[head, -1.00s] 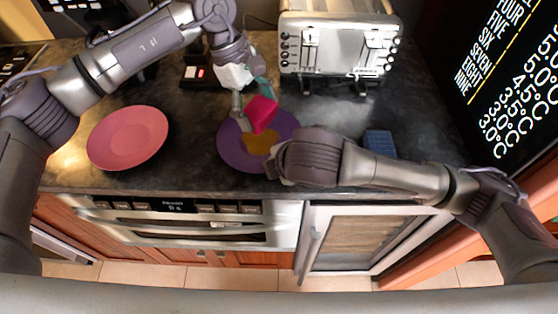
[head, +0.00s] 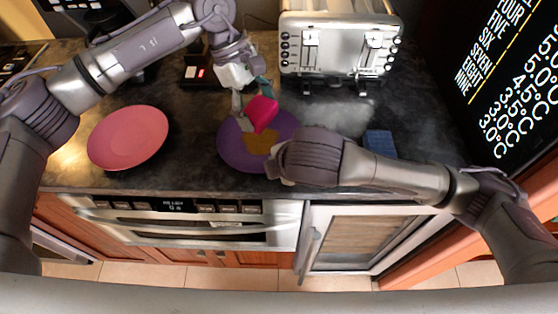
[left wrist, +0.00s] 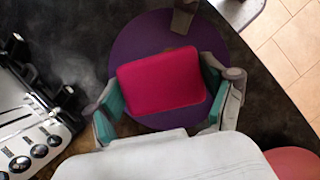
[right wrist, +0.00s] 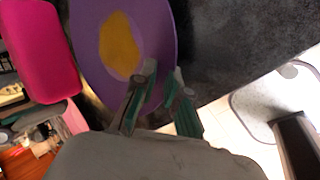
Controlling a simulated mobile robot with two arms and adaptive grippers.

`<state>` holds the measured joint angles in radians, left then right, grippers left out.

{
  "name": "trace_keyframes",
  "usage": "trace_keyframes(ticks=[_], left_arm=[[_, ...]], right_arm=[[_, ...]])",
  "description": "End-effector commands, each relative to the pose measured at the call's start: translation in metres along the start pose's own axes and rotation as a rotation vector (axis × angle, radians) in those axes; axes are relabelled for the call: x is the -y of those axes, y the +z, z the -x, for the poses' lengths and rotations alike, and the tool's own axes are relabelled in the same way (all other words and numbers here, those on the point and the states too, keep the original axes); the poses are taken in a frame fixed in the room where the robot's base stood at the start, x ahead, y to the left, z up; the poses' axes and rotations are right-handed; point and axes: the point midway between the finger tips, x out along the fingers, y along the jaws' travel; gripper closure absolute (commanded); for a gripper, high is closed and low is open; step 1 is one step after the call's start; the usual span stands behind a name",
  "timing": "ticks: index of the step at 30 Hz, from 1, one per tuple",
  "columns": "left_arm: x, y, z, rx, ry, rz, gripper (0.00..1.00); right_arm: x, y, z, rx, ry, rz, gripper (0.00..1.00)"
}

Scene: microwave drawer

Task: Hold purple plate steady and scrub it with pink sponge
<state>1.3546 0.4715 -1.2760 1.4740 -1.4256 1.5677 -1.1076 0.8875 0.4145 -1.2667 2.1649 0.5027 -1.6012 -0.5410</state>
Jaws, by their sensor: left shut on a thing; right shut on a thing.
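The purple plate (head: 236,150) lies on the dark counter near its front edge, with a yellow-brown patch (right wrist: 119,45) on its face. My right gripper (right wrist: 158,92) is shut on the plate's rim; in the head view my right arm hides its fingers. My left gripper (left wrist: 165,102) is shut on the pink sponge (left wrist: 161,82), holding it over the plate. In the head view the sponge (head: 262,114) is over the far part of the plate, beyond the patch. I cannot tell whether sponge and plate touch.
A pink-red plate (head: 128,138) lies on the counter to the left. A silver toaster (head: 338,45) stands at the back. A blue sponge-like block (head: 380,143) lies right of my right gripper. An oven (head: 190,222) is below the counter's front edge.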

Motion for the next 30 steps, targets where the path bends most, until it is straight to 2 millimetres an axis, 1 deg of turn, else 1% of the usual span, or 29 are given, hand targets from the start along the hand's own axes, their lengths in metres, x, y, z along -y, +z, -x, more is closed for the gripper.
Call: trace_keyframes(ticks=[14,30], left_arm=[[0.001,-0.002,-0.002,0.0,-0.001,0.001,0.46],[0.001,-0.013,-0.03,0.0,-0.001,0.0,0.46]], right_arm=[[0.002,0.0,-0.001,0.0,-0.006,0.002,1.0],[0.003,0.0,-0.001,0.0,-0.007,0.003,1.0]])
